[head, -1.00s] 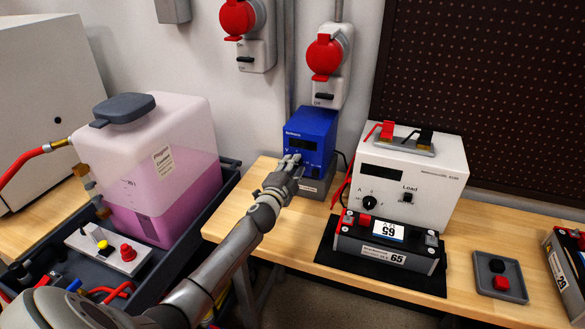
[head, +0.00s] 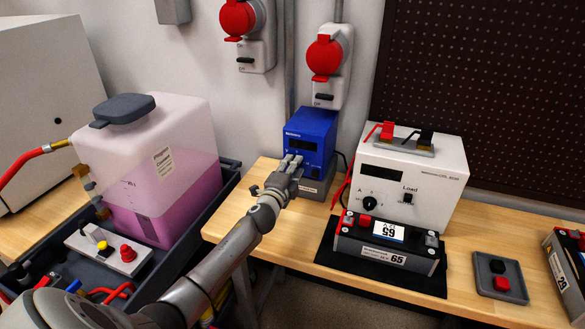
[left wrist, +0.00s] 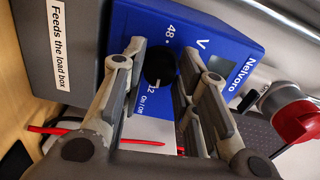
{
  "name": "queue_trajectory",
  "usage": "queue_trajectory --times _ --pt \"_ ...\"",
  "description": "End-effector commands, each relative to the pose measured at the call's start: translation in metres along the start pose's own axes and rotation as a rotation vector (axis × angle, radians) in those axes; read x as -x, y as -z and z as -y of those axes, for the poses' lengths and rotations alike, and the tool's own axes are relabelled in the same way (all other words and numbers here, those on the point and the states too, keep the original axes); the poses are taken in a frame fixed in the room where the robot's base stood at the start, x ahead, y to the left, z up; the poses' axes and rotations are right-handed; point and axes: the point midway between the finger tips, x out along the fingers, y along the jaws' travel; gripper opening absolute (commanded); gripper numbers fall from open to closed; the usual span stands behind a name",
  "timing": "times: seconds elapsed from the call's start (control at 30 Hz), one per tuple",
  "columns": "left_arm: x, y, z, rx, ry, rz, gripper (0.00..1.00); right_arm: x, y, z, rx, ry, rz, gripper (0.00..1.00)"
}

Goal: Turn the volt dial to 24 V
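The blue power supply (head: 309,138) stands at the back of the bench, with a dark display on its front. In the left wrist view its blue face (left wrist: 235,45) shows the lettering V, 48, 12 and On / Off. The black volt dial (left wrist: 160,68) is on that face. In the head view my left gripper (head: 290,165) covers the dial. My right gripper is not in view.
A white load box (head: 412,185) stands to the right, with a battery module (head: 385,245) on a black mat in front. A coolant tank (head: 150,165) stands left. Red sockets (head: 327,55) hang above.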

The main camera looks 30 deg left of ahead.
Motion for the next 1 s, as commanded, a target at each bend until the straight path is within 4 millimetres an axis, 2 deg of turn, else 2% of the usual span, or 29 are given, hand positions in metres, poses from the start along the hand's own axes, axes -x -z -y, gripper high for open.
queue_trajectory --times 0.03,0.17,0.2,0.57,0.77,1.0 --pt "0.0 0.001 -0.001 0.001 -0.001 -0.002 0.34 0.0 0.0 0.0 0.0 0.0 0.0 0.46" --pt "0.0 0.001 -0.001 0.001 -0.001 -0.002 0.5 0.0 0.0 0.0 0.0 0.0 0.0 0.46" --pt "0.0 0.001 -0.001 0.001 -0.001 -0.001 0.52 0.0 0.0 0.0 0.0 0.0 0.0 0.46" --pt "0.003 0.0 -0.001 0.001 0.0 0.0 0.52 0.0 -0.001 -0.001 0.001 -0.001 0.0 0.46" --pt "0.023 0.0 -0.002 0.0 -0.002 -0.002 0.52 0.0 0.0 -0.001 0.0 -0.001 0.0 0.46" --pt "0.063 0.0 -0.002 0.0 -0.002 -0.001 0.52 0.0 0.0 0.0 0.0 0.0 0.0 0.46"
